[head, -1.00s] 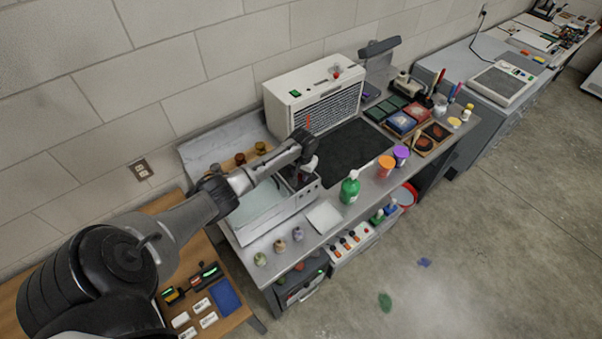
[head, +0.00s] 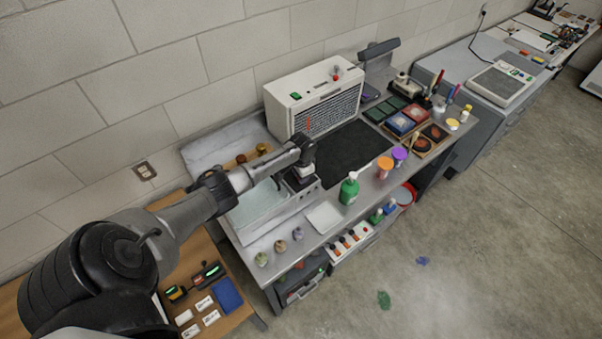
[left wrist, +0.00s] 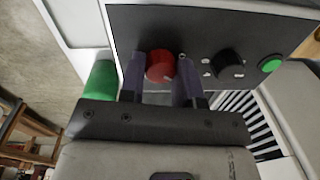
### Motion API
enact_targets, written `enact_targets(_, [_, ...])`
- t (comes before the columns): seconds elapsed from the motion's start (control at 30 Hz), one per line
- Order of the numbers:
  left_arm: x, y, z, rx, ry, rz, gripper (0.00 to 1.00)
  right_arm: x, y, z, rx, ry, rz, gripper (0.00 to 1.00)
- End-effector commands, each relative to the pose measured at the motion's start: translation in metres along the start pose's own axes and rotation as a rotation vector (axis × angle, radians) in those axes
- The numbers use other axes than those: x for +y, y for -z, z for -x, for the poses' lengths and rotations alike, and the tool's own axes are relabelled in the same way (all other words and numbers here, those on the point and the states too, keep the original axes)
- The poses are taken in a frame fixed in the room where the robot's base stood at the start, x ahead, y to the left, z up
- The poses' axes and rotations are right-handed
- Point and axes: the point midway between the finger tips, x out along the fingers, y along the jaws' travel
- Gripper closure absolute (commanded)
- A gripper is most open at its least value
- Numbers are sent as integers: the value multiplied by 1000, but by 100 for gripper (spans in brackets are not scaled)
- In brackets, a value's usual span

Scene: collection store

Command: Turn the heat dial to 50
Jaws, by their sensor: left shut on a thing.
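In the left wrist view a round red dial (left wrist: 160,66) sits on a dark control panel (left wrist: 215,25). The two fingers of my left gripper (left wrist: 160,78) stand on either side of it and are shut on it. A black dial (left wrist: 228,63) with white marks around it is on the same panel, to the right, clear of the fingers. The marks and labels are too small to read. In the head view my left gripper (head: 302,172) is at the grey metal unit on the bench, and hides the dial. My right gripper is not in view.
A green button (left wrist: 270,63) is right of the black dial. A green bottle (head: 349,189) stands close by on the bench, with a white tray (head: 324,216) in front. A white vented heater box (head: 292,105) stands behind. A black mat (head: 345,155) lies clear to the right.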

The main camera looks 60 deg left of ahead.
Motion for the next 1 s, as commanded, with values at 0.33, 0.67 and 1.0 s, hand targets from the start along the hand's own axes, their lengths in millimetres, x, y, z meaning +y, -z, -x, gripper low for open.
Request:
enact_targets(0.33, [-1,-1,0,17,2,-327,93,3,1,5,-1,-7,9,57])
enact_targets(0.67, [-1,-1,-1,35,2,-641,93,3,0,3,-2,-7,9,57])
enact_targets(1.0, [-1,-1,-2,53,3,-963,93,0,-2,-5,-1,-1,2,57])
